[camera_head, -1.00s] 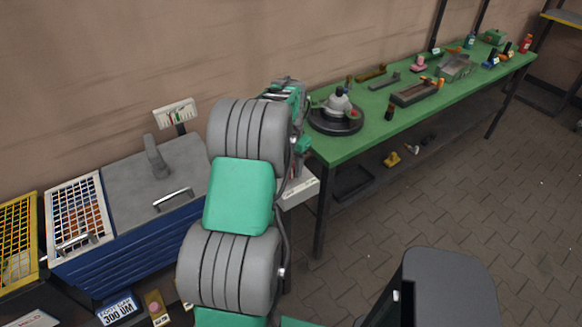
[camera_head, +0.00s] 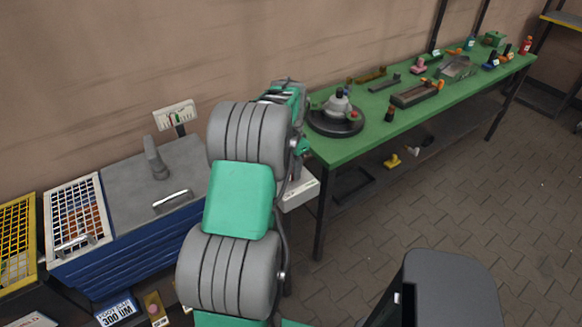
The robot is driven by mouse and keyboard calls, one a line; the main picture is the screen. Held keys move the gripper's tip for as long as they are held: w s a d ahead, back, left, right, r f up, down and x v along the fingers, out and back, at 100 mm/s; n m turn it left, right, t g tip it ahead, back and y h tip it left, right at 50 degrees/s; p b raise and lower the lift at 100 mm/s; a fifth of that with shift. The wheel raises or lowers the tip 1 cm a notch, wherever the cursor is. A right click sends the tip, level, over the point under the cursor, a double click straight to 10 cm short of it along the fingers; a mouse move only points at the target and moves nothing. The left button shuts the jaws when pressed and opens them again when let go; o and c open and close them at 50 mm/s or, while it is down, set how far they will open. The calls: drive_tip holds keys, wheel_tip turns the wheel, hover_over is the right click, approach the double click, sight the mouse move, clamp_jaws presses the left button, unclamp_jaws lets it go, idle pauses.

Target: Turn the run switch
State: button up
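I cannot make out a run switch for certain. A pale box (camera_head: 299,192) shows partly behind my arm, at the near left end of the green bench; its face is mostly hidden. My arm rises through the middle of the view, and its wrist bends down behind the forearm above this box. My gripper's fingers are hidden or too small to make out, so I cannot tell whether they touch anything. A small white panel (camera_head: 175,113) with green and red marks stands on a post behind the blue cabinet.
The green bench (camera_head: 365,137) holds a round black-based device (camera_head: 336,120), trays and small bottles. Left are a blue cabinet (camera_head: 140,250) with a grey top, a white-framed mesh basket (camera_head: 77,215) and a yellow mesh basket (camera_head: 17,240).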

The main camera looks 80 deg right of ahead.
sight(291, 168)
drive_tip(key=o, duration=0.5)
drive_tip(key=shift+c, duration=0.2)
drive_tip(key=shift+r, duration=0.1)
wheel_tip(291, 168, up, 8)
drive_tip(key=shift+f+b, duration=0.15)
drive_tip(key=shift+b, duration=0.35)
